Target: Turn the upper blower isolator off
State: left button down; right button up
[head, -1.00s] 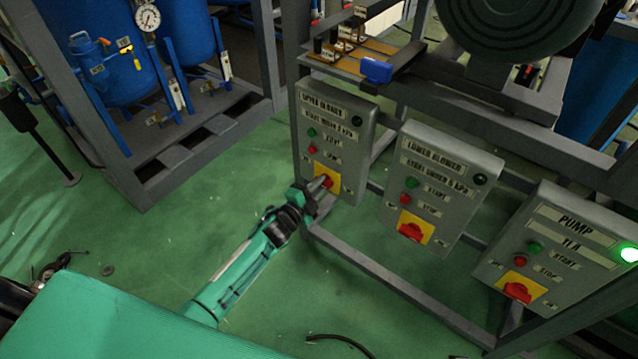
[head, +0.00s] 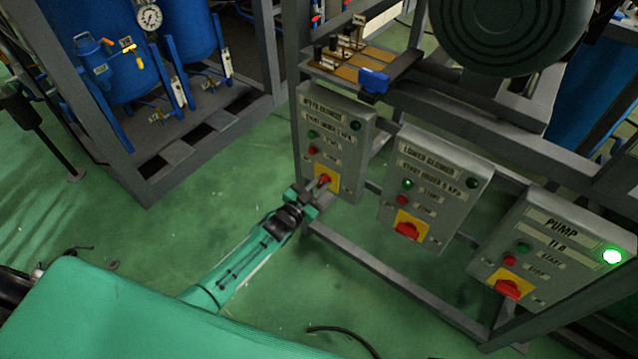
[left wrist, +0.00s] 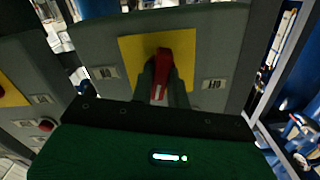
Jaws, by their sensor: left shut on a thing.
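The upper blower box (head: 335,140) is the leftmost of three grey control boxes on the frame. Its isolator is a red handle on a yellow plate (head: 333,187) at the bottom of the box. My left gripper (head: 318,190) is at this isolator, coming from the lower left. In the left wrist view the red isolator handle (left wrist: 162,62) stands between the two fingers, which are shut on it. The yellow plate (left wrist: 135,52) shows behind it, with small labels on both sides. The box's indicator lamp (head: 355,126) looks dark. My right gripper is out of view.
The lower blower box (head: 433,190) and the pump box (head: 550,255) stand to the right, each with a red isolator. The pump's lamp (head: 612,257) glows green. Blue tanks (head: 130,60) stand in a grey frame at left. Green floor lies open before the boxes.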

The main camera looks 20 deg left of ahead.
pick_arm(q)
jog(key=shift+n, duration=1.6)
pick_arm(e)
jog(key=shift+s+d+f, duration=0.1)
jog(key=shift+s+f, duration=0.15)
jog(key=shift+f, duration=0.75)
pick_arm(q)
jog(key=shift+f, duration=0.1)
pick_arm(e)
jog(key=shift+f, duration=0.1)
pick_arm(q)
jog(key=c, duration=1.4)
grip_release()
jog(key=shift+o, duration=0.2)
jog(key=shift+s+a+p, duration=0.2)
jog(key=shift+s+p, duration=0.1)
jog(key=shift+s, duration=0.3)
jog(key=v, duration=1.2)
jog(key=shift+s, duration=0.25)
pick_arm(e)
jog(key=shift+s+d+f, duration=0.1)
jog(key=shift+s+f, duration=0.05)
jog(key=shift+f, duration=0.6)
